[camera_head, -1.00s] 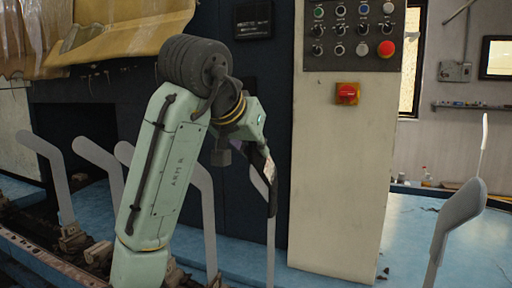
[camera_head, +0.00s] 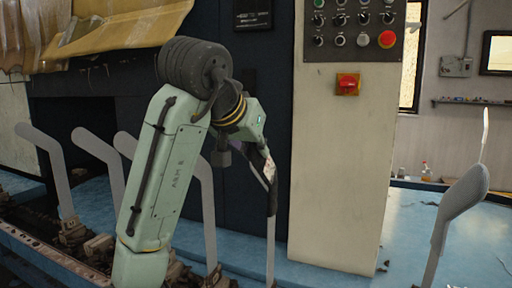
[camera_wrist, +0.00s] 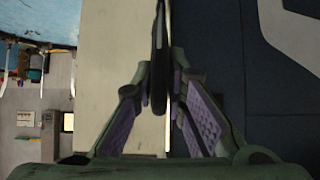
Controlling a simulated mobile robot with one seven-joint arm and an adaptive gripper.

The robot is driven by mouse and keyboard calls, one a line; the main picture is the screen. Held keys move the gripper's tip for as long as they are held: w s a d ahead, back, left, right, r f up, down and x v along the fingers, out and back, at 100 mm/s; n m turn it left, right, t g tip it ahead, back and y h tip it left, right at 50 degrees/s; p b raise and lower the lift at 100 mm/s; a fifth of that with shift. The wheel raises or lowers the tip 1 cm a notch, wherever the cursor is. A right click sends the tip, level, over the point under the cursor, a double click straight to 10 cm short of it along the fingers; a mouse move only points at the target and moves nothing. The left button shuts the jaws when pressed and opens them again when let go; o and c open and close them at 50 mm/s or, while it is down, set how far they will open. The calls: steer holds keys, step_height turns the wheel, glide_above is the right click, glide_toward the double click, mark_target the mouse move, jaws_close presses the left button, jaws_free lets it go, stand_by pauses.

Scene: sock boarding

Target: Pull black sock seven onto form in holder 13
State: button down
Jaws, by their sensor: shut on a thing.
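My gripper (camera_head: 269,178) is at the upper part of a thin pale form (camera_head: 270,248) in front of the dark blue cabinet. It is shut on the black sock (camera_head: 273,203), which hangs as a narrow dark strip along the form. The form's bare lower stem shows beneath the sock. In the wrist view, my gripper's purple-padded fingers (camera_wrist: 160,92) close on the dark sock (camera_wrist: 158,75). The pale edge of the form (camera_wrist: 168,125) runs beside it. The form's top is hidden, so I cannot tell how far the sock covers it. No holder number is readable.
Several bare grey forms (camera_head: 47,165) stand in a row of holders at left. A grey-covered form (camera_head: 463,208) stands at right. A cream control column (camera_head: 340,170) with a red switch (camera_head: 348,84) rises close to the right of my gripper. Blue table surface (camera_head: 405,235) is open there.

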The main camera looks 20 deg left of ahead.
steer(key=shift+f+b, duration=0.4)
steer(key=shift+f, duration=0.3)
steer(key=c, duration=1.5)
jaws_free()
steer(key=shift+c, duration=0.2)
steer(key=shift+r, duration=0.1)
steer(key=v, duration=1.2)
